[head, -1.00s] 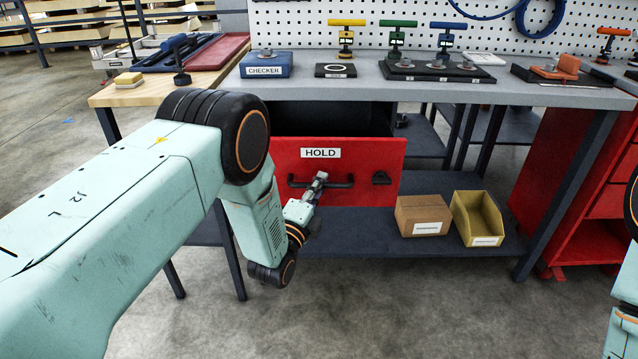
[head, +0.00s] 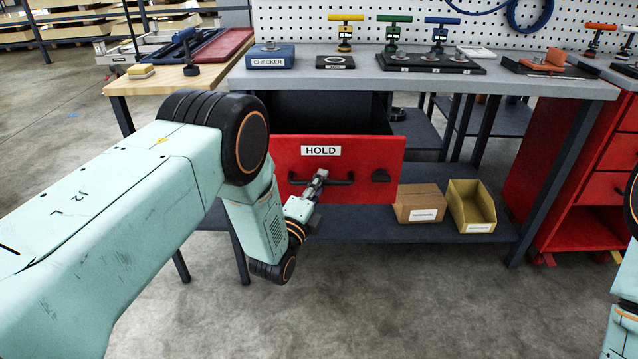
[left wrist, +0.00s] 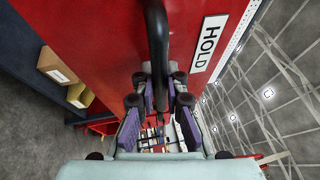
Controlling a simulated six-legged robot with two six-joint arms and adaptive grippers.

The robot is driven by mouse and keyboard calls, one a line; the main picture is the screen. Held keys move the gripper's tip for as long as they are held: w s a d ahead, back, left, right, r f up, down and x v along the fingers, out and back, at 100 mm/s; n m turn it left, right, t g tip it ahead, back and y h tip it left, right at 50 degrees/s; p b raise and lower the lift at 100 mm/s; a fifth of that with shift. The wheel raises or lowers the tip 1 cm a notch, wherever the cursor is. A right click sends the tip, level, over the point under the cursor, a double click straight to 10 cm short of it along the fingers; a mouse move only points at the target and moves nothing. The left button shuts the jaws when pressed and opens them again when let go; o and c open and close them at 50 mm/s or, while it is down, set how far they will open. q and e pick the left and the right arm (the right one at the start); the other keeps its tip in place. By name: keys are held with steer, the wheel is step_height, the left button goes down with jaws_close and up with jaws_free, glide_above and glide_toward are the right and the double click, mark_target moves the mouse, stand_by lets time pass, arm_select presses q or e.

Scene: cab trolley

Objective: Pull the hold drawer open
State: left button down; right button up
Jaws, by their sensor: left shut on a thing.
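The red hold drawer (head: 350,160) hangs under the grey workbench, labelled HOLD. It stands partly open, with its dark inside showing behind the front panel. A dark bar handle (head: 340,183) runs across its front. My left gripper (head: 320,178) is shut on this handle near its middle. In the left wrist view, the handle (left wrist: 157,45) runs down between the two purple-padded fingers of the left gripper (left wrist: 160,100), close to the red panel. Only a bit of my right arm shows at the right edge; its gripper is out of view.
A cardboard box (head: 420,205) and a yellow bin (head: 471,208) sit on the lower shelf at right. The blue checker (head: 270,57) and several coloured-handled tools stand on the bench top (head: 365,78). A red cabinet (head: 590,165) stands at right. The floor in front is clear.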

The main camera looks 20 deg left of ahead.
arm_select(q)
steer(key=shift+w, duration=0.1)
steer(key=c, duration=1.7)
jaws_free()
steer(key=shift+w+a, duration=0.1)
steer(key=o, duration=0.3)
steer(key=shift+o, duration=0.2)
steer(key=v, duration=1.2)
steer(key=shift+f, duration=0.1)
